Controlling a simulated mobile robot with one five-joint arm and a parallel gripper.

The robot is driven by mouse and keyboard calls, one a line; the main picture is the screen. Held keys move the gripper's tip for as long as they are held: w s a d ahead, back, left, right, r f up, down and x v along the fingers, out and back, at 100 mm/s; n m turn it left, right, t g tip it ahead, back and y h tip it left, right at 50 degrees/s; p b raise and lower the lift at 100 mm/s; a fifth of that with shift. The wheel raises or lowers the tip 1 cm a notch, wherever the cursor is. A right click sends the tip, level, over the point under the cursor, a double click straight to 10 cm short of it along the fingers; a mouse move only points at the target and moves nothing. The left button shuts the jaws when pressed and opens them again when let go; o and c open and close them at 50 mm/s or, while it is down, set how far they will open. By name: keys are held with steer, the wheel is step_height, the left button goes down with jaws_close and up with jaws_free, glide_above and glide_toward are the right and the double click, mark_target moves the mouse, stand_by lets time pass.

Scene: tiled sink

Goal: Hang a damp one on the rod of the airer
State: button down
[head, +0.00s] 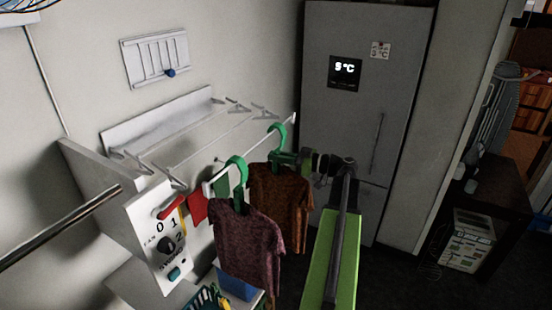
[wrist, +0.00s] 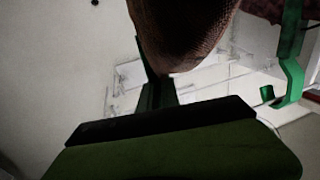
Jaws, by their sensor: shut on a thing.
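A rust-brown shirt (head: 281,205) hangs upright from a green hanger (head: 279,133). My gripper (head: 284,157) is shut on this hanger just above the shirt's shoulders. The hook appears at the white rod of the airer (head: 256,146); I cannot tell whether it rests on the rod. A maroon shirt (head: 247,243) hangs from another green hanger (head: 238,170) at the near end of the rod. In the wrist view, brown cloth (wrist: 185,30) fills the top middle, and a green hanger hook (wrist: 291,80) shows at the right. My fingertips are mostly hidden there.
A panel with a dial (head: 166,243) and a red handle stands at the airer's near end. A blue bin (head: 236,284) is below the shirts. The grey fridge (head: 360,100) stands behind. The rod between the two hangers looks bare.

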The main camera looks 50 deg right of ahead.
steer(key=c, duration=1.5)
jaws_free()
steer(key=v, duration=1.7)
steer(key=shift+s, duration=0.25)
